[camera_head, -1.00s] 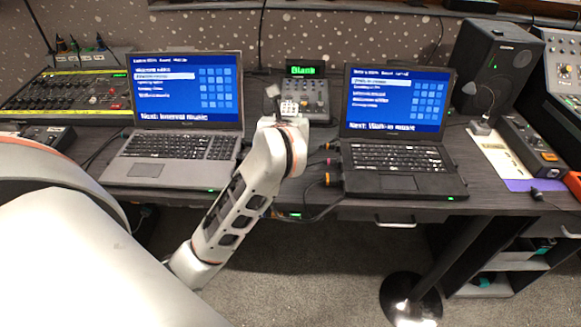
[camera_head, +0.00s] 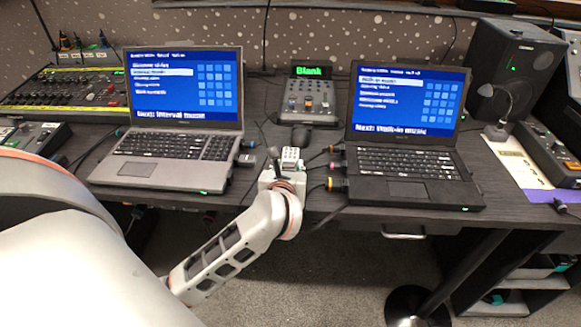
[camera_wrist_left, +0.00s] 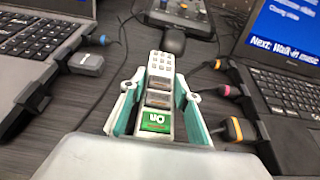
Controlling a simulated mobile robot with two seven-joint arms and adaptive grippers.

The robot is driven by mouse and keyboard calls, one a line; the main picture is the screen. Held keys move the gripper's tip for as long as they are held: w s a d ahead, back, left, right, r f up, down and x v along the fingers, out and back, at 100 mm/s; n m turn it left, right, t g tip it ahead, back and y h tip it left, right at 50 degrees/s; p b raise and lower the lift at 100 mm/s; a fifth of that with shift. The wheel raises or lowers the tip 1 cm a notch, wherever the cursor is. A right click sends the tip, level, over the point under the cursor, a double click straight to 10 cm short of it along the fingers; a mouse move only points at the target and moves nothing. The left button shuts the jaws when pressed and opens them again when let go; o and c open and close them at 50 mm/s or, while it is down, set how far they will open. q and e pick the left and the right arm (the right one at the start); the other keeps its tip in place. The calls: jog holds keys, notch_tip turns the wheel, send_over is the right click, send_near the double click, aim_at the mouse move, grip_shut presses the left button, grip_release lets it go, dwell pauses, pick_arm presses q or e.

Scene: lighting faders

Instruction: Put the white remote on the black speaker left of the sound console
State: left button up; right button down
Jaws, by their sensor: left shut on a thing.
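The white remote (camera_head: 291,155), with a small keypad at its top, is between the fingers of my left gripper (camera_head: 289,166). In the left wrist view the remote (camera_wrist_left: 160,66) shows its buttons and a green label lower down, with a teal-edged finger of the gripper (camera_wrist_left: 158,92) on each side. My left gripper is shut on it near the table's front edge, between the two laptops. The black speaker (camera_head: 522,66) stands upright at the back right, beyond the right laptop and well apart from the remote. The console right of it is mostly cut off by the picture edge. My right gripper is not seen.
A left laptop (camera_head: 165,172) and a right laptop (camera_head: 408,190) stand open on the dark table, with plugs and cables jutting between them. A small mixer (camera_head: 310,100) and a dark mouse (camera_head: 301,136) are behind the remote. A gooseneck lamp (camera_head: 497,131) stands before the speaker.

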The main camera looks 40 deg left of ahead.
pick_arm(q)
jog(key=shift+r, duration=0.15)
jog(key=shift+f, duration=0.2)
jog(key=o, duration=1.3)
